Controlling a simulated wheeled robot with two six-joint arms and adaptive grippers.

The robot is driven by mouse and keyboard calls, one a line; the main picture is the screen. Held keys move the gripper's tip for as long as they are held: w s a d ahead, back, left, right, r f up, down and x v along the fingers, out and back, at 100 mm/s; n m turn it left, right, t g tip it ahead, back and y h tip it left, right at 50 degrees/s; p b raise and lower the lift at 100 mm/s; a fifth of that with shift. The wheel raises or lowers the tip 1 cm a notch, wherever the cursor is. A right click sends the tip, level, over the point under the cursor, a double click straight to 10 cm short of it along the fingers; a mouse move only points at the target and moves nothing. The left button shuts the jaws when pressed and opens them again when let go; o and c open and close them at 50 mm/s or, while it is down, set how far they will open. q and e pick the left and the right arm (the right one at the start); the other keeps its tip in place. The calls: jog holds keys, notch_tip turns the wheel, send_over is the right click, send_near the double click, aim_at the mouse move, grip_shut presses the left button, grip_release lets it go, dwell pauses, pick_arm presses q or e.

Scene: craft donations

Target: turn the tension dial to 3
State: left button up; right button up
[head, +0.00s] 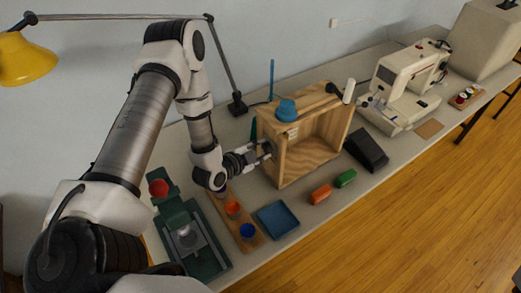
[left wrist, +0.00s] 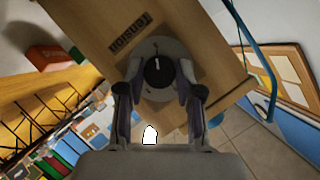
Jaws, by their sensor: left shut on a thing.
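The tension dial (left wrist: 155,62) is a round black knob with a white mark, on a pale round plate on the side of the wooden box. In the left wrist view the mark points up in the picture, toward the "Tension" label (left wrist: 129,34). The plate's numbers are too small to read. My left gripper (left wrist: 159,76) is shut on the dial, one finger on each side. In the head view my left gripper (head: 266,151) is at the left side of the wooden box (head: 310,155), and the dial is hidden there. My right gripper is not in view.
A blue tray (head: 278,220), an orange block (head: 320,194), a green block (head: 346,178) and a black pedal (head: 367,149) lie in front of the box. A wooden strip with cups (head: 250,240) is below my gripper. A sewing machine (head: 393,105) stands right.

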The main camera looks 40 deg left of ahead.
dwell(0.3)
pick_arm(q)
jog(key=o, duration=1.2)
jog(key=shift+w, duration=0.1)
jog(key=shift+c, duration=0.2)
jog(key=v, duration=0.7)
jog(key=shift+s, duration=0.25)
